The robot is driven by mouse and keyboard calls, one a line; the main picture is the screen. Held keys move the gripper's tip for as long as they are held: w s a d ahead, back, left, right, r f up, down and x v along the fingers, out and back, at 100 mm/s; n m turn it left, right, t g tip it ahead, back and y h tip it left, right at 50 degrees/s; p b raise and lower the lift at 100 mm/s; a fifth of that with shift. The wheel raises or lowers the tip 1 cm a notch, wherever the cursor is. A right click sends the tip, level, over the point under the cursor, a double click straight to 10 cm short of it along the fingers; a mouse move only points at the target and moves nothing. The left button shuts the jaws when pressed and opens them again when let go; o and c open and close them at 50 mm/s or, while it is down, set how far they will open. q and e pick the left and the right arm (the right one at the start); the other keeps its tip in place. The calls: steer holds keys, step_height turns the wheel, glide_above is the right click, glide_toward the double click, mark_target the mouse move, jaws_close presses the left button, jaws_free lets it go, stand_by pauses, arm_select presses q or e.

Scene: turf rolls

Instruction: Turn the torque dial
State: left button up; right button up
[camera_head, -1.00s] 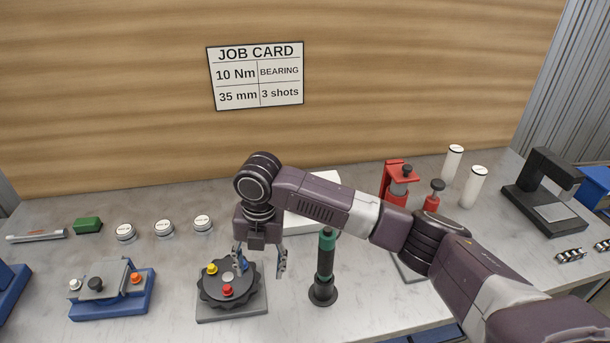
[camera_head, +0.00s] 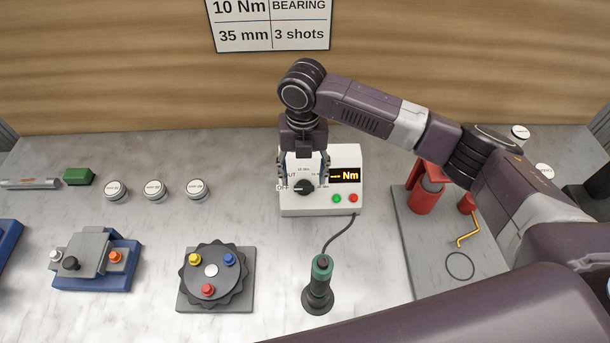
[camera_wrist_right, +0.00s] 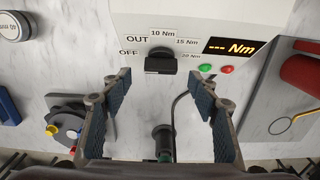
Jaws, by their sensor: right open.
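The torque dial (camera_head: 304,187) is a black knob on the front of a white box (camera_head: 345,208). It also shows in the right wrist view (camera_wrist_right: 160,62), ringed by labels OUT, OFF, 10 Nm, 15 Nm and 20 Nm. Its bar lies roughly level, with one end toward OFF. The box's display (camera_head: 345,176) reads dashes and "Nm". My right gripper (camera_head: 304,178) is open and empty at the box. In its wrist view the fingers (camera_wrist_right: 160,88) stand apart, one to each side below the dial, with a gap to it. My left gripper is not in view.
A job card (camera_head: 270,24) on the back wall reads 10 Nm. Green and red buttons (camera_head: 345,198) sit right of the dial. A corded green-and-black screwdriver (camera_head: 319,280) stands in front. A black disc with coloured knobs (camera_head: 213,284) is front left, a red press (camera_head: 427,190) right.

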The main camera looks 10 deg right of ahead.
mark_target(304, 186)
step_height(304, 186, down, 4)
steer(key=shift+w+d+r+p, duration=0.15)
steer(key=shift+p, duration=0.35)
steer(key=c, duration=0.7)
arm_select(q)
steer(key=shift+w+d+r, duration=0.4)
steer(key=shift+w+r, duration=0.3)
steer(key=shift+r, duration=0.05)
arm_select(e)
steer(key=c, duration=0.5)
